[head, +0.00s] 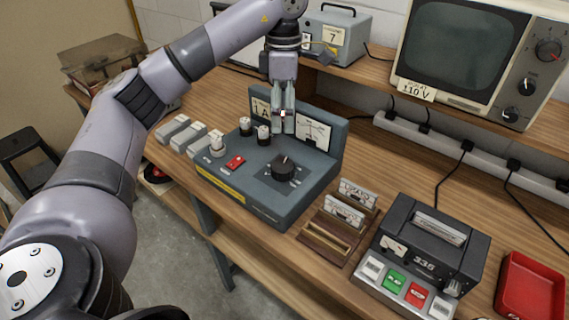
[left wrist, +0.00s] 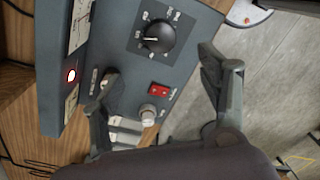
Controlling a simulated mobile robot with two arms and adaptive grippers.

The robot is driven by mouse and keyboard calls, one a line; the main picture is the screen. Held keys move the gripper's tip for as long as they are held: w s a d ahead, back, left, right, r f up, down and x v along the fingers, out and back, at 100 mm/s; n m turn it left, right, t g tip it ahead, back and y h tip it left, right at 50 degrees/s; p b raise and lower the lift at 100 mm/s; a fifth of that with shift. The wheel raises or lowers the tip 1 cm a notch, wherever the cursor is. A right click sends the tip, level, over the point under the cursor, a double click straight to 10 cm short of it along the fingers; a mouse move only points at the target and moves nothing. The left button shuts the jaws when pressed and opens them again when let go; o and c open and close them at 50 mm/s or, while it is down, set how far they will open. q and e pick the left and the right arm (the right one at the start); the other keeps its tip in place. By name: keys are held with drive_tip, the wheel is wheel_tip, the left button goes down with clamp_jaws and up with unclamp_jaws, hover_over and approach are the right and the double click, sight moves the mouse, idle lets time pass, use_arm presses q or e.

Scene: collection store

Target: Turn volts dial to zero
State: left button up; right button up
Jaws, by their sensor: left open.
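A blue-grey control console (head: 240,201) stands on the wooden bench with a large black dial (head: 284,168) on its sloped top. The dial has a white printed scale around it, too small to read, and I cannot tell which mark it points to. It also shows in the left wrist view (left wrist: 158,37). My left gripper (head: 282,124) hangs above the back part of the console, in front of its meters, apart from the dial. In the left wrist view its two fingers (left wrist: 165,75) are spread wide with nothing between them. My right gripper is not in view.
Beside the dial are a red switch (head: 235,162), a white-topped knob (head: 216,141) and black knobs (head: 264,132). Card holders (head: 335,222), a black device with buttons (head: 432,240) and a red tray (head: 531,286) stand to the right. A screen unit (head: 468,55) stands behind.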

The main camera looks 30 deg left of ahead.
sight(284, 164)
use_arm(q)
drive_tip(key=f, duration=1.4)
drive_tip(key=shift+s+d+f, duration=0.15)
drive_tip(key=shift+s+d, duration=0.15)
drive_tip(key=shift+s, duration=0.1)
drive_tip(key=c, duration=1.2)
drive_tip(key=shift+o, duration=0.2)
